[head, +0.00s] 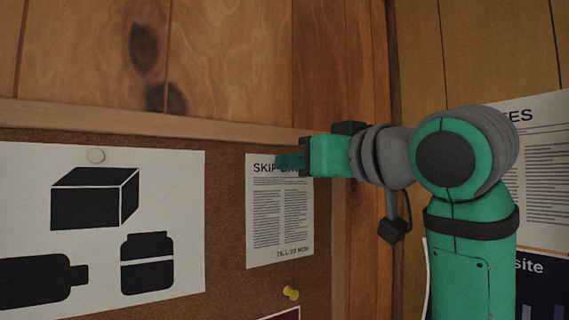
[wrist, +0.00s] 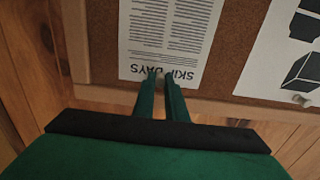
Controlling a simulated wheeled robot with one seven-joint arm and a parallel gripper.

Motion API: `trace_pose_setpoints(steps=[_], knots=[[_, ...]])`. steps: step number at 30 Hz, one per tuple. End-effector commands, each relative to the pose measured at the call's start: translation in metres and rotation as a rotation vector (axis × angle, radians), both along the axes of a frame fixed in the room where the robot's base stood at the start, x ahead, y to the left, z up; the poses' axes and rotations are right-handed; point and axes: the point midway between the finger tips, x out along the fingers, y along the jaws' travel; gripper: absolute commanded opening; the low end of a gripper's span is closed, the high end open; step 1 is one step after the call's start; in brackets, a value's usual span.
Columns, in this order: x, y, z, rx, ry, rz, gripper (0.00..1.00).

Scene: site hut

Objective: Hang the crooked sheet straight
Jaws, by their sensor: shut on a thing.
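The white SKIP DAYS sheet (head: 280,221) hangs on the cork board, right of a larger picture sheet. It also shows upside down in the wrist view (wrist: 165,35). Its top edge looks about in line with the board's frame, with at most a slight tilt. My gripper (head: 284,160) is at the top middle of this sheet and covers part of its title. Whether a pin sits between the fingertips is hidden.
A picture sheet (head: 95,235) with a white pin (head: 96,155) hangs to the left. A yellow pin (head: 291,293) sticks in the cork board (head: 226,250) below the SKIP DAYS sheet. A wooden frame (head: 150,120) edges the board. More notices (head: 540,170) are at the right.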

Motion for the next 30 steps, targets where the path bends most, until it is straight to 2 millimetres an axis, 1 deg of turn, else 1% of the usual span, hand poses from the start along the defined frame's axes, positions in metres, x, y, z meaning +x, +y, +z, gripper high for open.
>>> trace_pose_setpoints(steps=[9, 10, 11, 12, 13, 20, 23, 26, 30], knots=[[0.0, 0.0, 0.0, 0.0, 0.001, 0.0, 0.0], [0.0, 0.0, 0.0, 0.0, 0.001, 0.0, 0.14], [0.0, 0.0, 0.0, 0.0, 0.001, 0.0, 0.21], [0.0, 0.0, 0.0, 0.0, 0.001, 0.0, 0.31], [0.0, 0.0, 0.0, -0.001, 0.001, 0.0, 0.33], [0.0, 0.0, 0.0, -0.001, 0.001, 0.0, 0.33], [-0.004, -0.003, 0.0, 0.001, -0.001, -0.001, 0.33], [-0.012, -0.01, 0.0, 0.0, -0.001, -0.002, 0.33], [-0.032, -0.024, 0.0, 0.0, -0.003, -0.003, 0.33]])
